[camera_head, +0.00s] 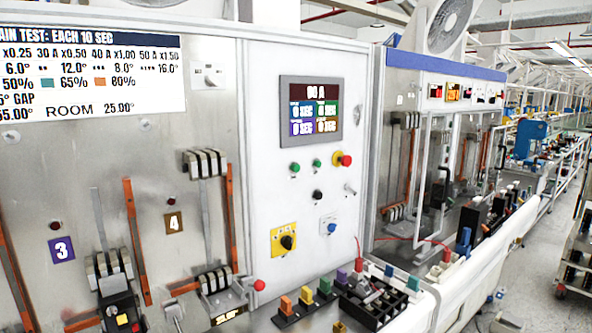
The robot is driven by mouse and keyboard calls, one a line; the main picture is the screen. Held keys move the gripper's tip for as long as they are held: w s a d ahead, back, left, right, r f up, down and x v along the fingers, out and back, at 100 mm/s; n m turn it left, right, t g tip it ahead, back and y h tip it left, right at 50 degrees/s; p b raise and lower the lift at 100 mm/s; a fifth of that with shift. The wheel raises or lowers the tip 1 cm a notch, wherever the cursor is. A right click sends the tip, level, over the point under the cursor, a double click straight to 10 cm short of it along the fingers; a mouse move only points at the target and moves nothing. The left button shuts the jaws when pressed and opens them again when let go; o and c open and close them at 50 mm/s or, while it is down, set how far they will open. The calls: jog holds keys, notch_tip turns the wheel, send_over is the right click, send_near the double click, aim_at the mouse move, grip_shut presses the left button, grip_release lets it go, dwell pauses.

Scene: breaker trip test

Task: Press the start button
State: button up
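The white control panel (270,110) stands in the middle of the view. Two small green buttons sit below its display: a left one (295,168) and a right one (316,164). I cannot read any label that tells which is the start button. A red mushroom button (345,160) on a yellow base is just right of them. A black knob (318,194) is below. The display (311,110) seems to read "00 A" above several coloured fields with "0 SEC". My gripper is not in view, and nothing covers the buttons.
A yellow rotary switch (284,241) and a blue knob (330,227) are lower on the panel. Breaker stations marked 3 (62,249) and 4 (174,223) stand left. A black tray (372,301) and coloured clips (306,296) lie on the bench below. The space before the buttons looks clear.

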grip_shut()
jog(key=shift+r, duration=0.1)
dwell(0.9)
